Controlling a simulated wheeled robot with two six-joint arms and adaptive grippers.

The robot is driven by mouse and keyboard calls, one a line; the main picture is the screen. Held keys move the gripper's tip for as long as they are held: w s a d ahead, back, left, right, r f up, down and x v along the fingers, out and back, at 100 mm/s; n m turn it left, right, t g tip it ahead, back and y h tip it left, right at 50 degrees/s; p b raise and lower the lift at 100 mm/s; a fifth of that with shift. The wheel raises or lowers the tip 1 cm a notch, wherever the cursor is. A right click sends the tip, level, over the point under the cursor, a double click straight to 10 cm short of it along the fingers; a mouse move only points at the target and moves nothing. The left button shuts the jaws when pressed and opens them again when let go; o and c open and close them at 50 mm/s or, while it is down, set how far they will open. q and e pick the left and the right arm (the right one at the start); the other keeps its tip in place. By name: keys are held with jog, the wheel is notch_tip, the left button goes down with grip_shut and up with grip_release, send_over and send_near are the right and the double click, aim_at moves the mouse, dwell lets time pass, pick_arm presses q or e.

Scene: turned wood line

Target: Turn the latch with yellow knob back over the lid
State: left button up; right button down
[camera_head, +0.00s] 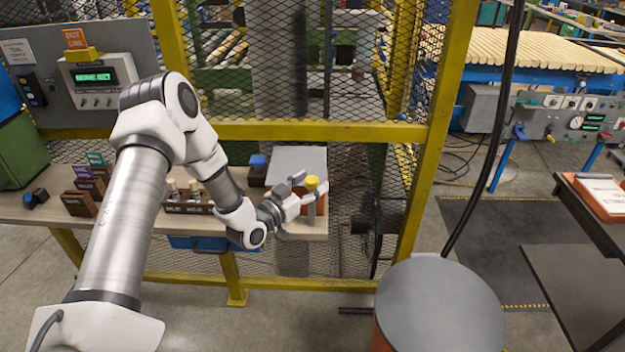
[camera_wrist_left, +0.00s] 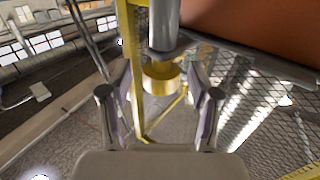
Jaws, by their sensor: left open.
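The latch's arm is hidden in the head view. My right gripper is not in view.
The box stands at the right end of a wooden bench (camera_head: 225,224). A yellow-framed mesh fence (camera_head: 340,131) runs close behind it. A blue-topped block (camera_head: 258,168) and small wooden racks (camera_head: 186,197) stand to the left. A grey-topped drum (camera_head: 440,305) stands at front right.

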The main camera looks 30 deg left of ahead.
pick_arm(q)
jog(key=shift+w, duration=0.45)
jog(key=shift+c, duration=0.4)
jog(key=c, duration=1.1)
jog(key=shift+r+m+h, duration=0.1)
jog(key=shift+m+h, duration=0.6)
jog(key=shift+h, duration=0.4)
jog(key=o, duration=1.2)
